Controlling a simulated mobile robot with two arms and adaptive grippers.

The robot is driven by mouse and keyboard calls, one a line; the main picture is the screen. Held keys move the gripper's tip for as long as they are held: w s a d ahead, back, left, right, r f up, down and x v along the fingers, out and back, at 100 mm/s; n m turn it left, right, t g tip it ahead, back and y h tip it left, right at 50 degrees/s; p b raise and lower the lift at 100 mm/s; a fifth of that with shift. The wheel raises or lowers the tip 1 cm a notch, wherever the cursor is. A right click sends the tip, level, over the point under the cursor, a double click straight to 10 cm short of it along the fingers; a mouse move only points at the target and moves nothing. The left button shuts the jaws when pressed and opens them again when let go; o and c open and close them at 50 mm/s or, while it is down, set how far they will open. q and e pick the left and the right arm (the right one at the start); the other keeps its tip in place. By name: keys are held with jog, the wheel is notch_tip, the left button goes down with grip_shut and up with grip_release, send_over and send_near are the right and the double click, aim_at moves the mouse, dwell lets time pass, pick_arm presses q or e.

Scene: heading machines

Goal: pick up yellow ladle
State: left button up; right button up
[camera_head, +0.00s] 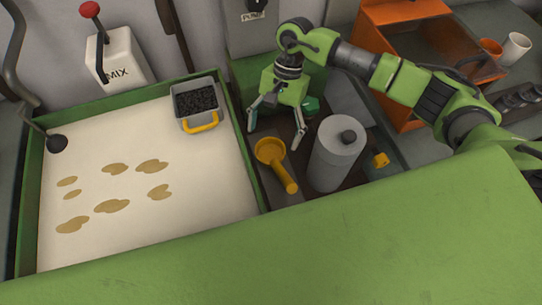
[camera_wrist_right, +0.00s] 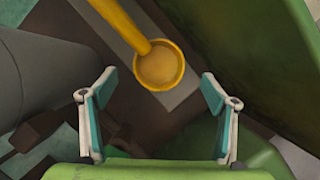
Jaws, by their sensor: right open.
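The yellow ladle (camera_head: 277,161) lies between the green-rimmed tray and a grey cylinder, its round bowl toward the back and its handle toward the front right. In the right wrist view the ladle (camera_wrist_right: 158,66) shows its bowl beyond the fingertips, with the handle running up and left. My right gripper (camera_head: 275,134) is open and empty, just behind and above the ladle bowl. In the right wrist view the gripper (camera_wrist_right: 158,90) has its fingers spread wide, apart from the ladle. My left gripper is not in view.
The grey cylinder (camera_head: 332,160) stands close right of the ladle. The green-rimmed tray (camera_head: 232,140) is on the left, with a grey bin (camera_head: 179,116) of dark pieces on it.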

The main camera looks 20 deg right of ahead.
aim_at(269, 151)
jog(key=shift+x, duration=0.8)
jog(key=shift+s+a+f, duration=0.15)
jog(key=shift+s+f, duration=0.15)
jog(key=shift+f, duration=0.1)
jog(key=x, duration=0.4)
jog(key=shift+s+f, duration=0.1)
jog(key=c, duration=1.3)
